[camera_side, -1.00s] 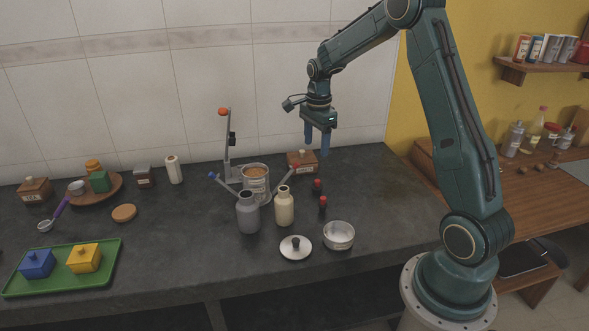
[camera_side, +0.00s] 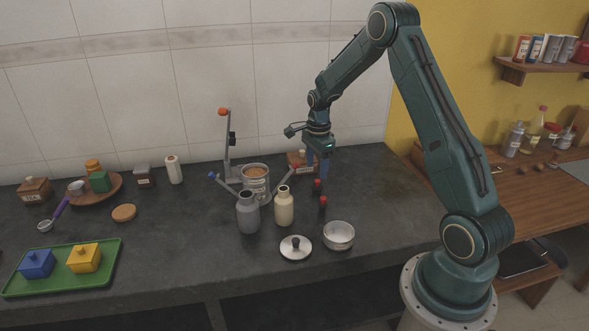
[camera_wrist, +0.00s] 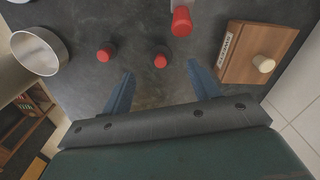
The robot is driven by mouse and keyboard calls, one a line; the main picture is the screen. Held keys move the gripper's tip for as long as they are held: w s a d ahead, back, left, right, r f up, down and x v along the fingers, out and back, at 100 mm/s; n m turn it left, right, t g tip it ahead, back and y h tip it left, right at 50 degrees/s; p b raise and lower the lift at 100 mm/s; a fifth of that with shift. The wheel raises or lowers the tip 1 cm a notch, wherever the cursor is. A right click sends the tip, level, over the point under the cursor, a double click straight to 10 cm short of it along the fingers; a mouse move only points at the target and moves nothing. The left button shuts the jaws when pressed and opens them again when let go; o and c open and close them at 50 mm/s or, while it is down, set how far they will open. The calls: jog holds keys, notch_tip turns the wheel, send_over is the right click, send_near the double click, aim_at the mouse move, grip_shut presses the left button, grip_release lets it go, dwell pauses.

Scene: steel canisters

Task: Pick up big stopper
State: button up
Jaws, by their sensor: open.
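Two small dark stoppers with red tops stand on the dark counter: one farther back (camera_side: 317,184), also in the wrist view (camera_wrist: 160,61), and one nearer the front (camera_side: 323,203), at left in the wrist view (camera_wrist: 105,52). I cannot tell surely which is the big one. My gripper (camera_side: 317,176) points down with its blue fingers apart and empty. In the wrist view the rear stopper shows between and just beyond the fingertips (camera_wrist: 161,72). The gripper appears above that stopper; contact cannot be seen.
A wooden box with a pale knob (camera_wrist: 262,64) stands close to the right finger. A cream bottle (camera_side: 284,208), grey bottle (camera_side: 248,214), steel bowl (camera_side: 338,238) and lid (camera_side: 296,248) stand nearby. The counter's right part is clear.

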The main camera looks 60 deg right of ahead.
aim_at(317, 181)
jog(key=shift+f, duration=0.95)
jog(key=shift+s+d+f, duration=0.1)
jog(key=shift+f, duration=2.5)
jog(key=c, duration=1.1)
